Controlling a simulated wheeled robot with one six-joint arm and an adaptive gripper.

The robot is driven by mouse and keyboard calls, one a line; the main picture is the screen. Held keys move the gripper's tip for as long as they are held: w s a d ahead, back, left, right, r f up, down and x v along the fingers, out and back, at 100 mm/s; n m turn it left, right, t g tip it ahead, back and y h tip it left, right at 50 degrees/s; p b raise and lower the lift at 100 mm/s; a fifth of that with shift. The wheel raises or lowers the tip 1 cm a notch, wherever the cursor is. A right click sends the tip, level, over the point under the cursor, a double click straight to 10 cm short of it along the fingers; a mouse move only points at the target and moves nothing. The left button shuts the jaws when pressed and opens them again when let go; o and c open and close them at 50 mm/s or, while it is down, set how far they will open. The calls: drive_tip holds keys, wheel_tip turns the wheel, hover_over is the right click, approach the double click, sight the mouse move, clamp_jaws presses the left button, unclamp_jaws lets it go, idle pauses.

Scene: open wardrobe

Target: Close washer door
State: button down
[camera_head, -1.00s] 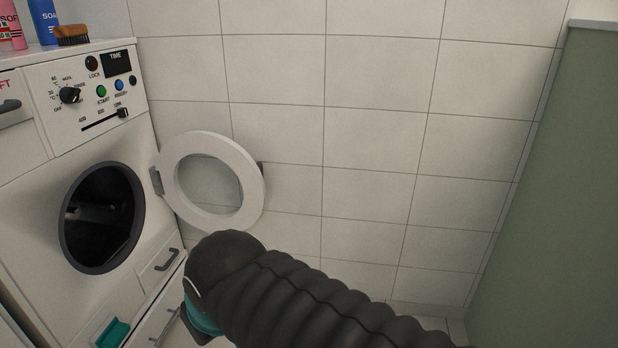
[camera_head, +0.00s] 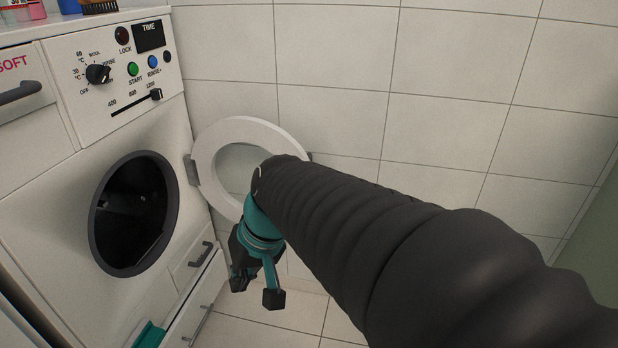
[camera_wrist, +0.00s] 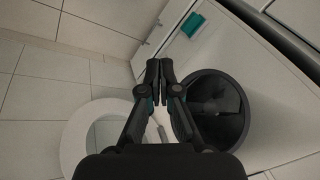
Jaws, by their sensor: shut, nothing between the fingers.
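The white washer (camera_head: 200,130) stands at the left in the head view, with a dark round drum opening (camera_head: 135,213). Its round white door (camera_head: 207,150) is swung wide open to the right, hinged at the opening's right side, near the tiled wall. In the wrist view the door (camera_wrist: 75,142) is at lower left and the drum opening (camera_wrist: 217,108) at right. My gripper (camera_wrist: 158,62) is shut and empty, its fingers between door and opening in that picture. In the head view my gripper (camera_head: 243,282) points down below the door, whose lower right part my arm hides. I cannot tell whether they touch.
A tiled wall (camera_head: 335,115) stands behind the door. Tiled floor (camera_head: 262,335) is clear at the bottom.

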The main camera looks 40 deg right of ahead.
drive_tip(key=w+d+f+m+t+y+b, duration=0.1)
drive_tip(key=w+d+f+m+t+y, duration=0.25)
drive_tip(key=w+d, duration=0.45)
drive_tip(key=w+d+f+m+t+y+b, duration=0.1)
drive_tip(key=w+d+f+m+t+y, duration=0.1)
drive_tip(key=w+d+m, duration=0.4)
drive_tip(key=w+d+f+m+t+h, duration=0.1)
drive_tip(key=d+t+h, duration=0.15)
drive_tip(key=d, duration=0.65)
drive_tip(key=w+d+f+m+t+h+b, duration=0.1)
drive_tip(key=w+d+f+m+t, duration=0.15)
drive_tip(key=d, duration=0.55)
drive_tip(key=w+d+m+t+h, duration=0.15)
drive_tip(key=d+t, duration=0.25)
drive_tip(key=d, duration=0.5)
drive_tip(key=w+a+p, duration=0.1)
drive_tip(key=w+a, duration=0.1)
drive_tip(key=w, duration=0.6)
drive_tip(key=shift+w+n, duration=0.25)
drive_tip(key=shift+n, duration=0.2)
drive_tip(key=shift+a+f, duration=0.15)
